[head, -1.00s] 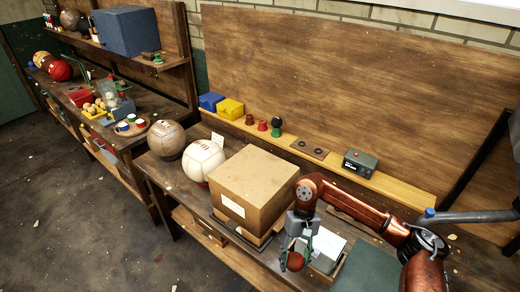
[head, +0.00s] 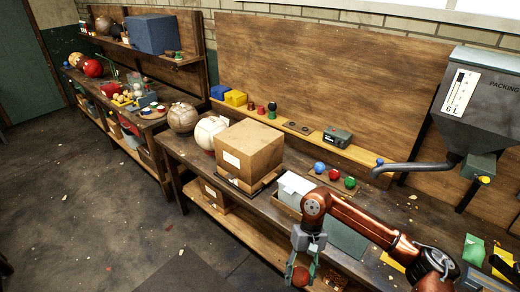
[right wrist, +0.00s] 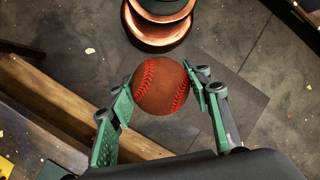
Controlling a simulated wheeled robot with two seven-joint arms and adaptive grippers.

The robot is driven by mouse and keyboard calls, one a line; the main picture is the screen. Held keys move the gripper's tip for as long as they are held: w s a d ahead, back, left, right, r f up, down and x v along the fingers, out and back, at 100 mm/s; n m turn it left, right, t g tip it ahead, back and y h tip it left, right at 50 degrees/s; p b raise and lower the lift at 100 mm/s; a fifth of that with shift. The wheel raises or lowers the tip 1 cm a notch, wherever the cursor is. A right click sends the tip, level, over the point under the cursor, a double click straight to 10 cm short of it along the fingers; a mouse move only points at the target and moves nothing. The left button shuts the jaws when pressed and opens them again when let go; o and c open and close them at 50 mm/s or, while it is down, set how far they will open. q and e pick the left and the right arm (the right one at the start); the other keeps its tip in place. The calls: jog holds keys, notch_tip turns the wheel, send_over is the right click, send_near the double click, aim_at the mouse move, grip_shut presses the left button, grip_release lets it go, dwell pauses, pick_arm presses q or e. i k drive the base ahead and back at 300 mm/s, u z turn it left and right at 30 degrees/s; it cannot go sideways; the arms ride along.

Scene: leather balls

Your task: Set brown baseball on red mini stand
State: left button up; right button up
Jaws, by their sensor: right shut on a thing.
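The brown baseball (right wrist: 158,86) with red stitching is held between the green fingers of my right gripper (right wrist: 160,95) in the right wrist view. In the head view the baseball (head: 300,277) hangs low in my right gripper (head: 301,262), in front of the bench edge and above the floor. A small red stand (head: 261,110) is on the yellow ledge behind the bench, between a dark red piece (head: 251,106) and a black-topped green piece (head: 272,107). Nothing rests on the red stand. My left gripper is out of view.
A cardboard box (head: 250,146) and two large balls, brown (head: 182,117) and white (head: 208,133), stand on the bench. Blue (head: 319,167), red (head: 334,174) and green (head: 350,182) balls lie right of the box. A grey packing hopper (head: 484,95) stands at right.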

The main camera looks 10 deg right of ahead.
aim_at(261, 110)
jog(key=u, duration=0.75)
jog(key=i, duration=1.1)
jog(key=u, duration=0.15)
